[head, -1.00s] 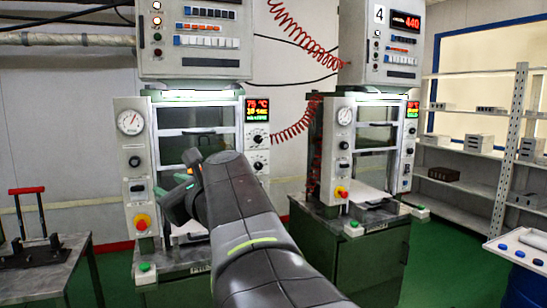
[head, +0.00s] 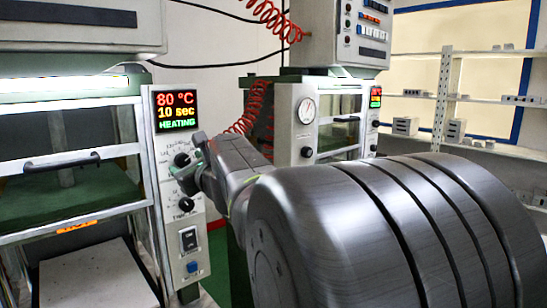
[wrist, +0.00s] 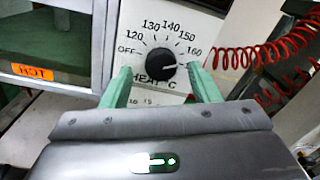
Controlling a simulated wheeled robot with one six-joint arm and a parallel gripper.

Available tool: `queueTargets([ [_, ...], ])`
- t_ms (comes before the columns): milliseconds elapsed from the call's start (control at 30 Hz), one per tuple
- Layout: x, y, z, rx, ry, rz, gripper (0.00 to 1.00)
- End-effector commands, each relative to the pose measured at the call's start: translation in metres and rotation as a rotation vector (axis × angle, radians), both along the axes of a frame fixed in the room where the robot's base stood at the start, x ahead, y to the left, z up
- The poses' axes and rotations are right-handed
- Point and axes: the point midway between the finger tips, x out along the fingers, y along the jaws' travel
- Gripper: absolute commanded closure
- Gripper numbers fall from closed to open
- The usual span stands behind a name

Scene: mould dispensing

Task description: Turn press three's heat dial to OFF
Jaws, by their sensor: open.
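The heat dial (wrist: 160,60) is a round black knob on a white panel in the wrist view. OFF is printed at its left and 120 to 160 around the top; its white mark points right, near 160. The dial also shows in the head view (head: 182,160), as the upper of two. My gripper (wrist: 158,66) is open, its green fingers on either side of the dial; contact cannot be told. In the head view, my gripper (head: 196,164) is at the panel. The display (head: 177,111) above reads 80 °C, 10 sec, HEATING.
The lower dial (head: 187,204), a rocker switch (head: 189,239) and a blue button (head: 192,267) sit below. A door handle (head: 62,162) sticks out at left. A red coiled hose (wrist: 268,52) hangs right of the panel. Another press (head: 305,130) stands behind my arm.

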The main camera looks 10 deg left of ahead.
Motion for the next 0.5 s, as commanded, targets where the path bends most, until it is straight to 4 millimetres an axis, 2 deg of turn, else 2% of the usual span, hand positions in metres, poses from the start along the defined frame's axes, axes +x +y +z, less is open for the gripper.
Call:
queueTargets([
  [200, 0.0111, 0.0126, 0.0001, 0.001, 0.001, 0.0, 0.44],
  [500, 0.0126, 0.0138, -0.0003, 0.001, 0.001, 0.0, 0.44],
])
